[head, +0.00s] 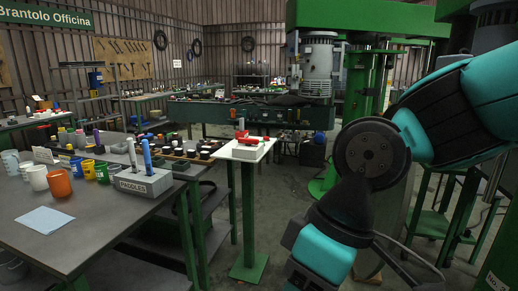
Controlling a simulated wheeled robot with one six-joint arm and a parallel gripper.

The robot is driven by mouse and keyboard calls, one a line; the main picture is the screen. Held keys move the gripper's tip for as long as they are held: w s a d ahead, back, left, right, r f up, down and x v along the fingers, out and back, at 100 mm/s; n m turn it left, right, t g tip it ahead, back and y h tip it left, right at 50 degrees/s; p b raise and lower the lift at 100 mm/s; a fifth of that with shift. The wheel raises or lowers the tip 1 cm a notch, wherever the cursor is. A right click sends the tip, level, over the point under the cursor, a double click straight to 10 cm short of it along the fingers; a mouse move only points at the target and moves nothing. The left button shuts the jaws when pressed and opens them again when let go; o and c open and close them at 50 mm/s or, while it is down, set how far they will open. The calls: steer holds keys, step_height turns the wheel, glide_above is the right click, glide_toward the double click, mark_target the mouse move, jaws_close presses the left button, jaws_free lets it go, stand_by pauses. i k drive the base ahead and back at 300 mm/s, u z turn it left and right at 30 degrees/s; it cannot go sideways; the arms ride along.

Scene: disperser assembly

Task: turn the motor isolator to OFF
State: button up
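A pale box with a red part on top (246,149) stands on a green post in the middle of the head view. It may be the motor isolator, but no label is readable. Whether the red part is at ON or OFF cannot be told. My arm comes in from the right, bends at a dark round joint, and leaves at the bottom edge, to the right of the post. My gripper is outside the picture. Nothing is seen touching the red part.
A grey table (90,225) on the left holds cups, a paddles block (143,181) and several small parts. A green machine column (360,95) with a grey motor (319,62) stands behind. Open floor (290,205) lies right of the post.

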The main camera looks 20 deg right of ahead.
mark_target(248, 141)
steer(key=z, duration=0.1)
steer(key=i, duration=2.65)
steer(key=z, duration=0.3)
